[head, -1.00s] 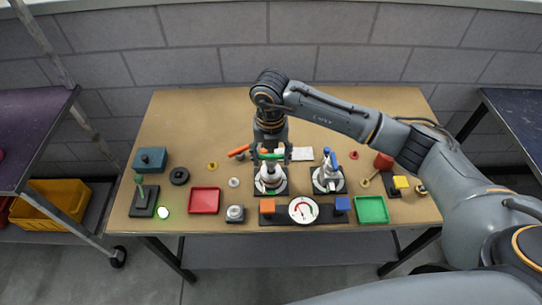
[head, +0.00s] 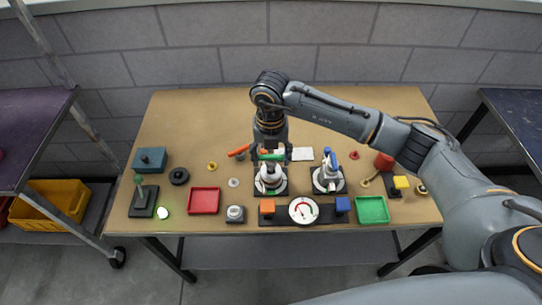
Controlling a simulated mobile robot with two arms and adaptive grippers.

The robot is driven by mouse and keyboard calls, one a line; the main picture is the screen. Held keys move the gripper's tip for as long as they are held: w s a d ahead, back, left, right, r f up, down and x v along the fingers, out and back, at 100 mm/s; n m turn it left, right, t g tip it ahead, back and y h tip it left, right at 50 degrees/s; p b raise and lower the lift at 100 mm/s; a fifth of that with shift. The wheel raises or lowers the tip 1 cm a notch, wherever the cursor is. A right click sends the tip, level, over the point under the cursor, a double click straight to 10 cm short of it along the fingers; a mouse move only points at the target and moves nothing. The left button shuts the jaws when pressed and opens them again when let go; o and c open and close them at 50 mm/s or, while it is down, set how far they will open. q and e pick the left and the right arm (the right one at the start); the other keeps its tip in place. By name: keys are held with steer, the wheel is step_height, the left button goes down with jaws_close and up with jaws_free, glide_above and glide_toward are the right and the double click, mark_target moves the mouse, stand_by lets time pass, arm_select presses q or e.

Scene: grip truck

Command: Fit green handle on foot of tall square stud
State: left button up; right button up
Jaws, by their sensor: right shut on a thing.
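My right gripper (head: 269,160) points down over the middle of the table and is shut on the green handle (head: 271,156). The green handle lies sideways between the fingers, directly above a white valve-like fitting (head: 269,179) on a dark square base. The stud under the handle is hidden by the gripper and handle, so I cannot tell whether the handle is seated on it. A similar white fitting with a blue handle (head: 327,175) stands to the right. My left gripper is not in view.
An orange-red handle (head: 239,150) lies just left of the gripper. A gauge (head: 303,210) sits between orange and blue blocks in front. A red tray (head: 204,201) and a green tray (head: 372,210) flank them. The back of the table (head: 195,115) is clear.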

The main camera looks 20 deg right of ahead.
steer(key=shift+f+b, duration=0.45)
steer(key=shift+f, duration=0.1)
stand_by(0.4)
steer(key=shift+f+b, duration=0.45)
steer(key=shift+f+b, duration=0.45)
steer(key=shift+b, duration=0.05)
stand_by(0.9)
steer(key=o, duration=1.3)
steer(key=shift+c, duration=0.2)
steer(key=shift+o, duration=1.2)
